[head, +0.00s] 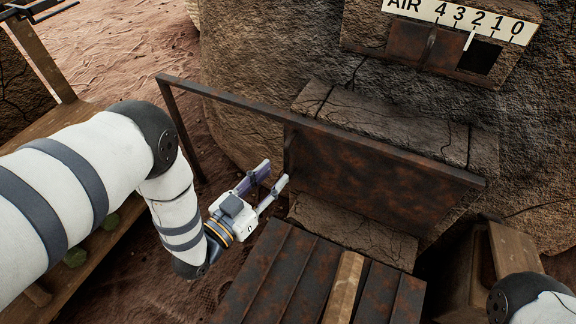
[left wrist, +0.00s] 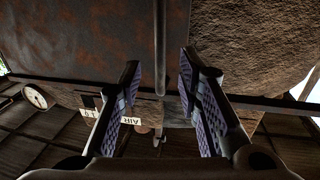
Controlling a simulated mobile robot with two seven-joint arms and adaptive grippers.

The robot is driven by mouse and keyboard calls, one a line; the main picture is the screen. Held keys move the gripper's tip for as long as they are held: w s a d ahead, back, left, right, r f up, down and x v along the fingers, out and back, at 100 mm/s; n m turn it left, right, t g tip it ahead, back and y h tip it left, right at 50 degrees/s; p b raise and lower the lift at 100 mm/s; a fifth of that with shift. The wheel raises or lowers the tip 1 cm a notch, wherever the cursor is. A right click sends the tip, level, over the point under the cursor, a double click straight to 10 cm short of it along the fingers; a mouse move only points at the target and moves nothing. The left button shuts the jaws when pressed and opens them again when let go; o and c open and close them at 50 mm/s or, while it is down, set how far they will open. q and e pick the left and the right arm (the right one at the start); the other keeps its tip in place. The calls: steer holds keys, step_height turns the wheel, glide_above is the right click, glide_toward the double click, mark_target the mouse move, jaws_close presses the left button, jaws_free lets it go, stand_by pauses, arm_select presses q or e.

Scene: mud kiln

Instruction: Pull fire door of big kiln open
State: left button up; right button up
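The big kiln's fire door (head: 370,185) is a rusty, dark metal plate hanging under a long rusty rail (head: 250,108). It stands in front of the pale stone blocks of the kiln mouth. A dark upright handle (head: 289,152) shows near its left edge. My left gripper (head: 274,175) is open just left of and in front of this edge. In the left wrist view, the rusty door plate (left wrist: 90,35) fills the top, and a thin upright bar (left wrist: 160,50) lies between the parted fingers, touching neither visibly. My right gripper is out of view.
A rusty slatted surface with a wooden strip (head: 343,287) stands in front of the door. The rail's left post (head: 182,130) stands behind my left arm. A numbered air plate (head: 460,18) is above. A wooden box (head: 515,255) is at right, beside my right arm.

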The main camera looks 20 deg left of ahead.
mark_target(285, 164)
arm_select(q)
steer(key=b+x, duration=0.1)
steer(key=x, duration=0.4)
steer(key=shift+w+f, duration=0.1)
steer(key=shift+f, duration=0.1)
steer(key=shift+w+d+r+b, duration=0.2)
steer(key=shift+w+b, duration=0.1)
steer(key=shift+w, duration=0.1)
jaws_close()
